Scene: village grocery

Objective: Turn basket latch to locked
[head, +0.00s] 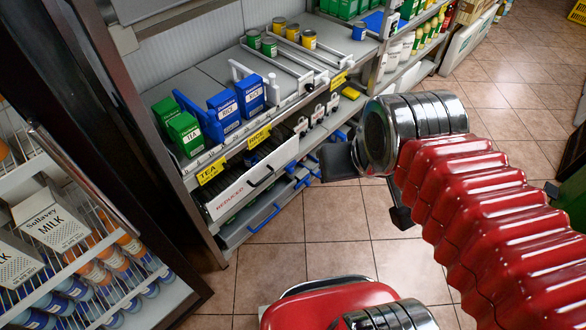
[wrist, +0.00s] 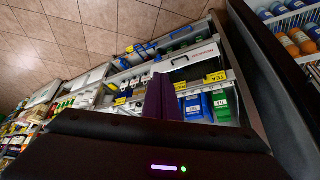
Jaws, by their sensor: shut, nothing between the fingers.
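My gripper (head: 338,160) extends left from the chrome wrist of my red arm, in front of the shelf unit. Its dark fingers (wrist: 163,97) are together and empty in the wrist view. Below the main shelf is a white drawer marked REDUCED (head: 228,200) with a black handle; it also shows in the wrist view (wrist: 206,54). I cannot make out a basket latch in either view. My gripper appears apart from the shelf front.
Green TEA boxes (head: 184,133) and blue RICE boxes (head: 250,95) stand on the shelf, with cans (head: 309,39) farther back. A glass-door fridge (head: 90,240) with milk and bottles is at the left. The tiled floor (head: 300,265) is clear before the shelf.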

